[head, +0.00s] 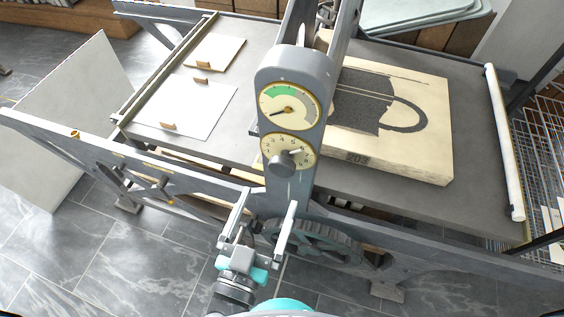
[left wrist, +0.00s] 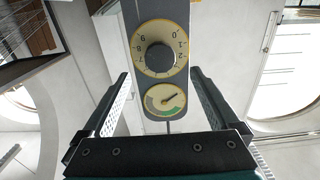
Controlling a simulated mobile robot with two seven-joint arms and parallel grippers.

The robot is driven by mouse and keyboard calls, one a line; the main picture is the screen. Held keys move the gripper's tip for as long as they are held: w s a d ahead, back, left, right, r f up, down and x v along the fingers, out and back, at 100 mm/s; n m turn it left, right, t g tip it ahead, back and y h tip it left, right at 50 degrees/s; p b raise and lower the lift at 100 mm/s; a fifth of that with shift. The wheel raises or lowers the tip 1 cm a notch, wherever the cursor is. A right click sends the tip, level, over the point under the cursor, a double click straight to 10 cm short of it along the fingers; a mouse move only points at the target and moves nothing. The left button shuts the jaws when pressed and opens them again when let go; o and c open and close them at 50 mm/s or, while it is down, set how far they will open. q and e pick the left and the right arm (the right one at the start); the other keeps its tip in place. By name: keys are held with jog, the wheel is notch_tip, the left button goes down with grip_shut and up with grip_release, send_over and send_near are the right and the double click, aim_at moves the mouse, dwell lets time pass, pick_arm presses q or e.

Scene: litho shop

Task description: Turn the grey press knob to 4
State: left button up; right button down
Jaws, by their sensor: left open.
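The grey press knob (head: 283,160) sits on a round cream dial (head: 269,147) with a yellow rim, low on the grey press head. My left gripper (head: 268,197) is open and empty, just below and in front of the dial. Its fingers (left wrist: 161,76) stand either side of the panel, apart from the knob. My right gripper is out of view.
A gauge with a green band (head: 289,104) sits above the dial. A litho stone (head: 432,160) with a dark drawing lies on the press bed (head: 470,190), right of the press head. A spoked gear wheel (head: 320,243) is below the head. White sheets (head: 205,112) lie left.

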aim_at(280, 171)
pick_arm(q)
jog(key=x, duration=0.9)
jog(key=shift+w+f, duration=0.1)
jog(key=c, duration=1.3)
jog(key=shift+c, duration=0.2)
